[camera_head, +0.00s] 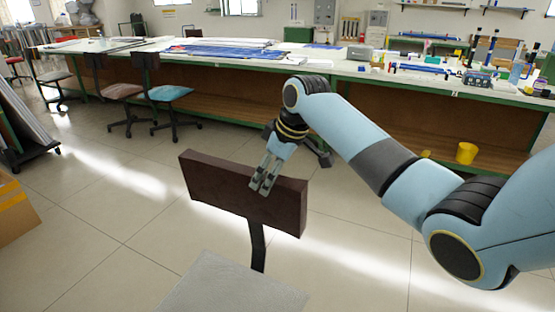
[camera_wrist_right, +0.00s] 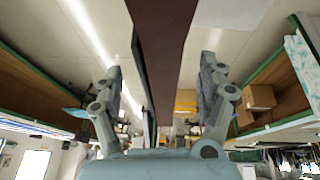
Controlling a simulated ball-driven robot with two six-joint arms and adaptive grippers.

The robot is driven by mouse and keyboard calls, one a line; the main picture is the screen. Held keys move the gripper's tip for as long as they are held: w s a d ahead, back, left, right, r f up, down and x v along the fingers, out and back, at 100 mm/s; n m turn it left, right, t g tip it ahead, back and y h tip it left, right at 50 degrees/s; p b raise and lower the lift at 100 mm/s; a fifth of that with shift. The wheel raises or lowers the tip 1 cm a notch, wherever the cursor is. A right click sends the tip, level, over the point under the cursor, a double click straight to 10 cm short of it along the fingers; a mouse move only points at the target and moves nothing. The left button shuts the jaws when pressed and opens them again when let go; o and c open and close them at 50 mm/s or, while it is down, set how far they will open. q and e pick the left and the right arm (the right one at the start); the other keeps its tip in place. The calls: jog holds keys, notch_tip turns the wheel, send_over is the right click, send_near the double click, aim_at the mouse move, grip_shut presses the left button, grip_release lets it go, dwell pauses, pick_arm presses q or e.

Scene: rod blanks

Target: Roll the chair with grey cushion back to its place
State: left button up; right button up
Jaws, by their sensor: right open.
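The chair with grey cushion stands in the foreground of the head view. Its dark brown backrest (camera_head: 220,193) is upright, and its grey seat cushion (camera_head: 232,287) is cut off by the bottom edge. My right gripper (camera_head: 264,183) reaches down to the top edge of the backrest, right of its middle. In the right wrist view the fingers of my right gripper (camera_wrist_right: 162,72) are spread, one on each side of the backrest (camera_wrist_right: 162,35), with gaps beside it. The grey cushion (camera_wrist_right: 232,12) also shows there. The chair's base is hidden. My left gripper is out of view.
A long green-edged workbench (camera_head: 340,68) runs across the back. A teal-cushioned chair (camera_head: 168,93) and a brownish one (camera_head: 122,91) stand at its left part. A yellow bucket (camera_head: 466,153) sits under the bench. Cardboard (camera_head: 15,210) is at left; the tiled floor between is clear.

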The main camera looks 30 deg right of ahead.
jog(key=shift+x, duration=1.35)
grip_shut()
jog(key=w+a+b, duration=0.2)
jog(key=w+a, duration=0.3)
jog(key=a, duration=0.4)
jog(key=w+a+b, duration=0.3)
jog(key=w+a, duration=0.2)
jog(key=a, duration=0.5)
jog(key=shift+w+b, duration=0.35)
jog(key=shift+w, duration=0.05)
jog(key=shift+a, duration=0.15)
